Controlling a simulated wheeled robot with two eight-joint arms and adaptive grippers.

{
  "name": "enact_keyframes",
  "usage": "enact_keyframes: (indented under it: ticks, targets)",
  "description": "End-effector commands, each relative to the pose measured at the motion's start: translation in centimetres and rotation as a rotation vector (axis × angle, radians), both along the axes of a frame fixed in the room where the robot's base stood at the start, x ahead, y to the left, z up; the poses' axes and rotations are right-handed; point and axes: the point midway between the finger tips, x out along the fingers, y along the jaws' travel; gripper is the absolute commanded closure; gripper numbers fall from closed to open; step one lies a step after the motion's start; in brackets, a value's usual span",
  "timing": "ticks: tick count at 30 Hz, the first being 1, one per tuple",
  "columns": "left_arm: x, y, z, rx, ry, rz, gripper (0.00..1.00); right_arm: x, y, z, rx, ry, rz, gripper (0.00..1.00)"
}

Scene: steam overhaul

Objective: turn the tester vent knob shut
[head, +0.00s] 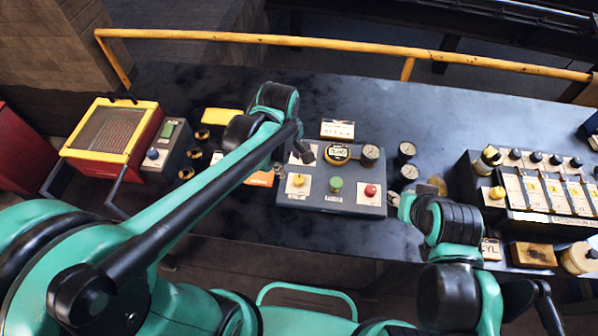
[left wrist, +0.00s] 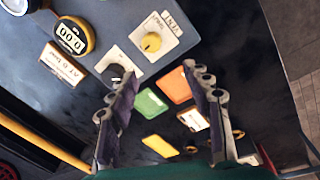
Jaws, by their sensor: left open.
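The tester (head: 330,205) is a grey-blue box in the middle of the bench. A black knob (head: 306,152) on a white plate is at its upper left, with a yellow knob (head: 298,180) below it.
A green button (head: 336,184), red button (head: 371,190), digital display (head: 338,153) and gauge (head: 370,153) are on the tester. An orange card (left wrist: 172,86) lies beside it. A valve rack (head: 520,190) stands right, a yellow-red box (head: 112,130) left. A yellow rail (head: 300,41) runs behind.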

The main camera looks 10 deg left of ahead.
Motion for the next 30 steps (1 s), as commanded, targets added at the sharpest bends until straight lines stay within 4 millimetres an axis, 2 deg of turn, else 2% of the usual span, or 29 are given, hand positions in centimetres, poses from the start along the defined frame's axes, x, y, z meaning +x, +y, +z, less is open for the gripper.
enact_keyframes:
  ticks: [3,9,14,22,30]
  targets:
    - [1.3,-1.5,-1.1,-0.005,0.077,0.169,0.50,0.0,0.0,0.8,0.000,0.000,0.000,0.60]
    - [2.0,-2.4,-2.5,0.000,0.135,0.318,0.50,0.0,0.0,1.1,0.000,0.000,0.000,0.60]
    - [2.0,-2.5,-4.3,0.001,0.140,0.332,0.50,0.0,0.0,0.4,0.000,0.000,0.000,0.60]
    - [2.0,-2.5,-8.7,0.001,0.139,0.330,0.50,0.0,0.0,-1.1,0.000,0.000,0.000,0.60]
    - [2.0,-2.4,-10.3,0.001,0.138,0.329,0.50,0.0,0.0,-1.5,0.000,0.000,0.000,0.60]
